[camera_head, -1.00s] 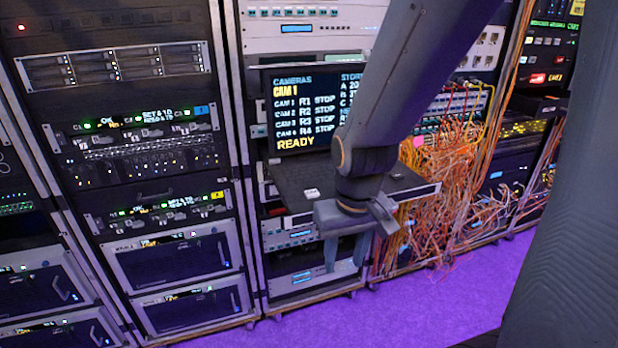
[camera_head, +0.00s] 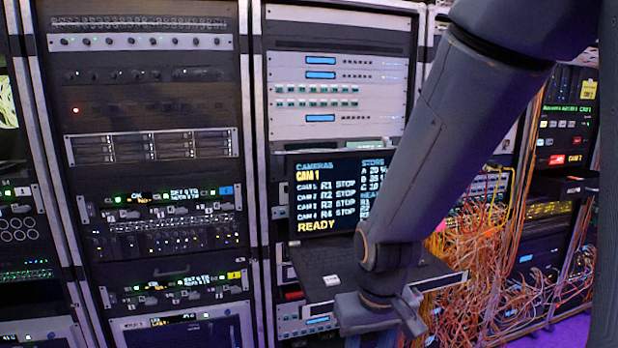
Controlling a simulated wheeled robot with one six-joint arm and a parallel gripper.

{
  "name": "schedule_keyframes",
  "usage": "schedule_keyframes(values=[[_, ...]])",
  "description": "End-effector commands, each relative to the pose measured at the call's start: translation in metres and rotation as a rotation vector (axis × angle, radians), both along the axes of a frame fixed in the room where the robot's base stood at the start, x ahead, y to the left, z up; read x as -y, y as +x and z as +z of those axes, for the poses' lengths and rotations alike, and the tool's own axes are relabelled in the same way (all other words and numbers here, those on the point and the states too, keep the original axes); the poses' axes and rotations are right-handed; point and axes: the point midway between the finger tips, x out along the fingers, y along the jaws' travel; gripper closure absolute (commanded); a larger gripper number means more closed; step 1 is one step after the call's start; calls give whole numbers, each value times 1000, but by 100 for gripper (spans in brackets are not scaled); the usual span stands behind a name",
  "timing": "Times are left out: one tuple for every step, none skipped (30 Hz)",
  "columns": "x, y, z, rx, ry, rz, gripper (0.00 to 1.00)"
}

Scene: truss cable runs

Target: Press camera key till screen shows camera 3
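The screen (camera_head: 325,200) stands above a pull-out keyboard drawer in the middle rack. It shows "CAMERAS", "CAM 1" in yellow, rows for several cameras marked STOP, and "READY". My arm covers its right part. The dark keyboard drawer (camera_head: 308,262) sticks out below the screen and bears a small pale key or label (camera_head: 331,280); I cannot read any marking on it. My gripper (camera_head: 378,318) hangs in front of the drawer at the bottom of the view.
A rack with servers (camera_head: 150,147) and lit panels stands to the left. Tangled orange cables (camera_head: 470,255) hang on the right, close beside the drawer. Purple floor (camera_head: 560,332) shows at the lower right.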

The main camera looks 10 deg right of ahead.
Motion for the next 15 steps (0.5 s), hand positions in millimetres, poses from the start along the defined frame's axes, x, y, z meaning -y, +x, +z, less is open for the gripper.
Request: schedule_keyframes(values=[[0,0,0,0,0,0,73],[0,0,0,0,0,0,78],[0,0,0,0,0,0,85],[0,0,0,0,0,0,90],[0,0,0,0,0,0,95],[0,0,0,0,0,0,100],[0,0,0,0,0,0,100],[0,0,0,0,0,0,100],[0,0,0,0,0,0,100],[0,0,0,0,0,0,100],[0,0,0,0,0,0,100],[0,0,0,0,0,0,100],[0,0,0,0,0,0,100],[0,0,0,0,0,0,100],[0,0,0,0,0,0,100]])
